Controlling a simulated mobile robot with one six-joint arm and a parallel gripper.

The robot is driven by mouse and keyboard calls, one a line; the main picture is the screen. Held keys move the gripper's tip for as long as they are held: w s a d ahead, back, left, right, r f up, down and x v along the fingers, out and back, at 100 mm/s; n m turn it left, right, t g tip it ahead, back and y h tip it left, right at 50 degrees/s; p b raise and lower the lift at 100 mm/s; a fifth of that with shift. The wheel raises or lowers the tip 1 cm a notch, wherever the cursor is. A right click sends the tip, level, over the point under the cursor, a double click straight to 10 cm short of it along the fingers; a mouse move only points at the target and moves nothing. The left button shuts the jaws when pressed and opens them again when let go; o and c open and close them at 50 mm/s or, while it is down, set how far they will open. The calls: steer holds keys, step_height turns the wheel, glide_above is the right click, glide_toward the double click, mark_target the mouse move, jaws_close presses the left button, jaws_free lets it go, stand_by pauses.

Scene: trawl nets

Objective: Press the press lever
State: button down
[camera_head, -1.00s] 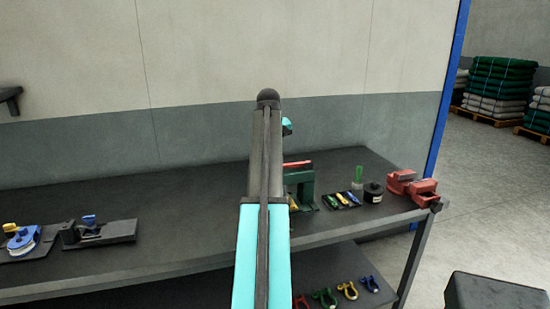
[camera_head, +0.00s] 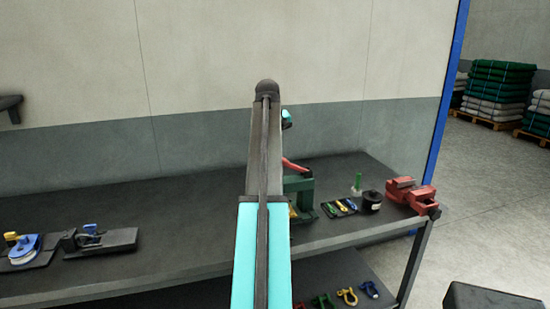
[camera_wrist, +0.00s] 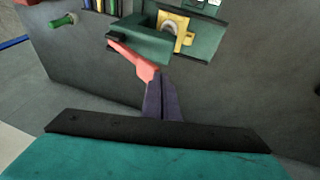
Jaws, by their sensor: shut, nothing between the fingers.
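The green press (camera_head: 302,190) stands on the dark bench, partly hidden behind my arm in the head view. Its red press lever (camera_head: 296,164) is tilted, with its right end lower than its left. In the wrist view the press (camera_wrist: 150,43) holds a yellow shackle (camera_wrist: 185,40), and the red lever (camera_wrist: 135,60) slants across its near side. My gripper (camera_wrist: 161,76) is shut and empty, its dark fingertips at the lever's near end. They appear to touch it, but contact is not clear. The head view hides the gripper.
Right of the press are a tray of coloured shackles (camera_head: 340,208), a green-handled tool (camera_head: 357,184), a black canister (camera_head: 372,201) and a red vise (camera_head: 410,194). Clamp fixtures (camera_head: 98,241) sit at the left. The bench (camera_head: 190,220) is clear between them.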

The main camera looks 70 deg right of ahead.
steer(key=b+v, duration=0.1)
steer(key=v, duration=0.6)
steer(key=shift+w+a+r, duration=0.25)
steer(key=shift+w+a, duration=0.05)
steer(key=shift+w, duration=0.05)
steer(key=shift+r, duration=0.15)
stand_by(0.5)
